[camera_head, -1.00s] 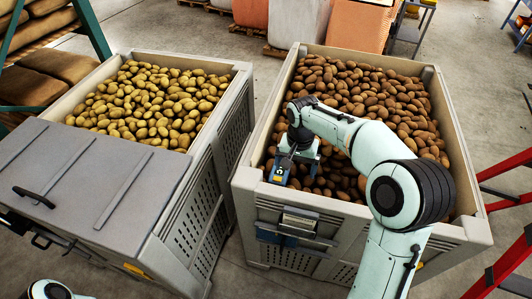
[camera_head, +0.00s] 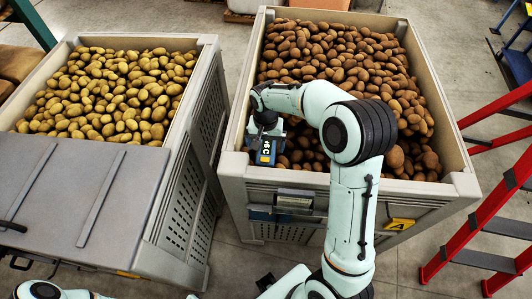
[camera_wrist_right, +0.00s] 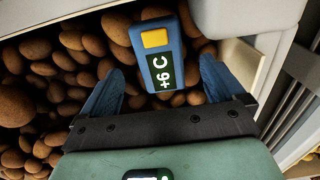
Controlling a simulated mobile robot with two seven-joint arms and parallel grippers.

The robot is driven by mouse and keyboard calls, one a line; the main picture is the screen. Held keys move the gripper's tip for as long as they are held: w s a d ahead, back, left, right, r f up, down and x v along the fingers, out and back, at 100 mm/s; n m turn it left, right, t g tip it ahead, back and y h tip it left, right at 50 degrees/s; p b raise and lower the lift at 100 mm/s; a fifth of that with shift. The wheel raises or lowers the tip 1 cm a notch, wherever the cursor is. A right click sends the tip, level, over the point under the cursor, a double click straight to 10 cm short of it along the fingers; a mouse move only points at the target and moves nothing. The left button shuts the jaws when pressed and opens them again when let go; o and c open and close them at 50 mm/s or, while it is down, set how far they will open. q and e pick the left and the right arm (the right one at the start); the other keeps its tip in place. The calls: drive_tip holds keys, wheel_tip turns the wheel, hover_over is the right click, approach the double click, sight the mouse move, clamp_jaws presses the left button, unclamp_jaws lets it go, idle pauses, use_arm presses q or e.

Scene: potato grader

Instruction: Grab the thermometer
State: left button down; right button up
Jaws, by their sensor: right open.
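The thermometer (camera_head: 266,151) is a small blue device with a dark "+6 C" display and a yellow button. It is at the front left inner corner of the right crate (camera_head: 232,164), among or just above the brown potatoes (camera_head: 345,60). My right gripper (camera_head: 268,138) is over that corner. In the right wrist view the thermometer (camera_wrist_right: 158,58) lies between the two blue fingers of the open gripper (camera_wrist_right: 162,66), with a gap on each side. What supports its lower side is hidden. My left gripper is out of view.
A second crate (camera_head: 203,85) of yellow potatoes (camera_head: 110,92) stands at left with a grey lid (camera_head: 75,190) over its front. A narrow floor gap separates the crates. A red ladder (camera_head: 490,205) stands at right. A yellow "A" label (camera_head: 398,224) is on the right crate's front.

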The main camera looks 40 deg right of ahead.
sight(266, 154)
wheel_tip(266, 154, down, 5)
drive_tip(key=shift+r, duration=0.1)
drive_tip(key=shift+s, duration=0.15)
drive_tip(key=c, duration=1.3)
drive_tip(key=shift+a, duration=0.1)
